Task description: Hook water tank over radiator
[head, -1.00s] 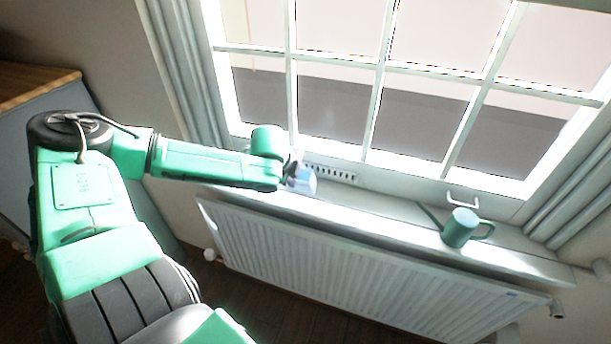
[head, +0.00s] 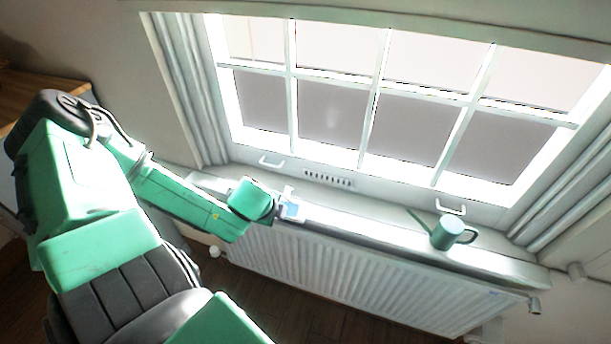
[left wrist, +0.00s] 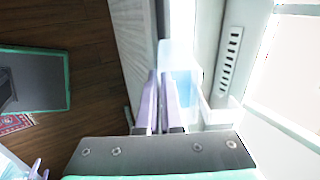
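A small pale blue, see-through water tank (head: 293,207) is at the tip of my left arm in the head view. In the left wrist view the tank (left wrist: 181,62) stands in front of the gripper's palm, between the radiator side and the sill side. My left gripper (head: 279,206) appears shut on it; the fingers are partly lost in glare. The white ribbed radiator (head: 350,275) hangs under the window sill. The tank is near the radiator's top edge at its left part; I cannot tell whether they touch. My right gripper is not recognisable in either view.
A green watering can (head: 447,233) stands on the right part of the window sill (head: 375,222). A slotted vent (head: 328,179) and window handles are behind the sill. Curtains (head: 188,90) hang at the sides. Dark wooden floor lies below.

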